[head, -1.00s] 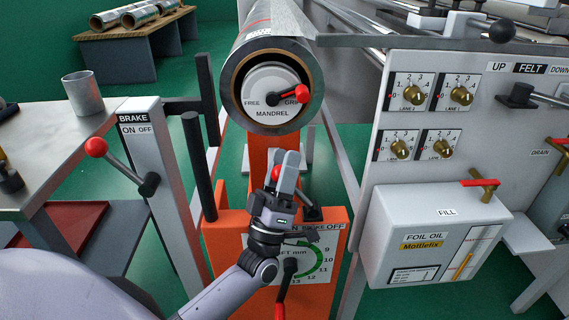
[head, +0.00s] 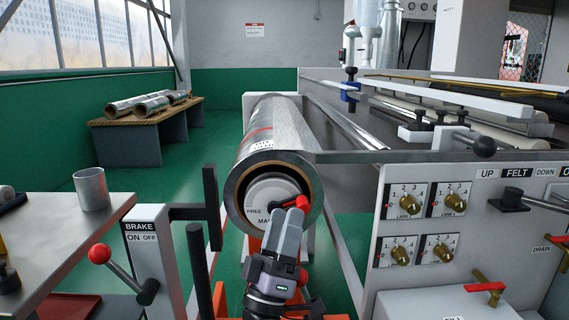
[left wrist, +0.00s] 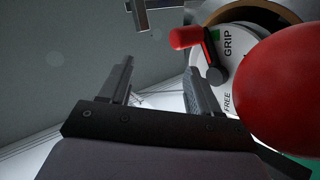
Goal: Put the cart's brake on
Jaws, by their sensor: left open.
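The orange cart (head: 224,302) stands under the foil roll, mostly below the head view; its brake label is out of view. Its brake lever's red ball knob (head: 302,277) shows just right of my left gripper and is partly hidden by it. A red ball (left wrist: 285,85), apparently this knob, fills the right of the left wrist view, beside the jaws and not between them. My left gripper (head: 292,220) is open and empty, pointing up in front of the mandrel dial (head: 262,190). The dial's red handle (head: 299,203) shows behind its fingertips. My right gripper is not in view.
A grey post marked BRAKE ON OFF (head: 147,226) has its own red-knobbed lever (head: 101,254) leaning left. A steel table (head: 60,236) with a metal cup (head: 91,188) is at left. A grey panel with brass knobs (head: 410,225) is at right.

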